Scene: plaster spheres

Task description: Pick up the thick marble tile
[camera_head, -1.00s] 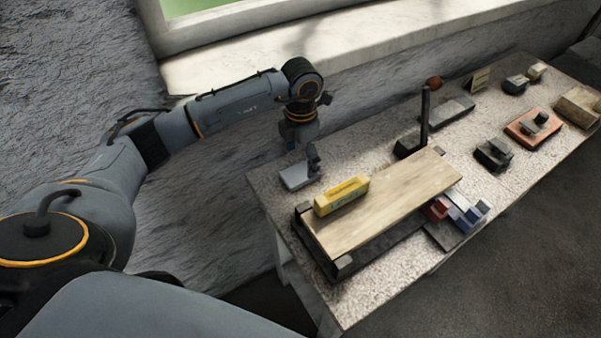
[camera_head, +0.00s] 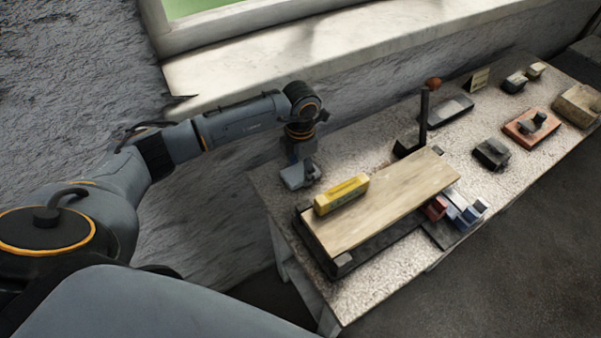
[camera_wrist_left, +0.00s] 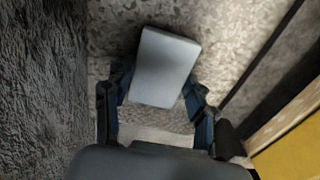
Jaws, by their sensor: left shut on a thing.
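Whether the tile touches the worktop cannot be told. My right gripper is not in view.
A yellow box (camera_head: 342,194) lies on a wooden board (camera_head: 390,202) just right of the tile. A dark upright post (camera_head: 424,122) stands behind the board. The rough wall (camera_wrist_left: 40,90) is close on the left. Several blocks occupy the far right.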

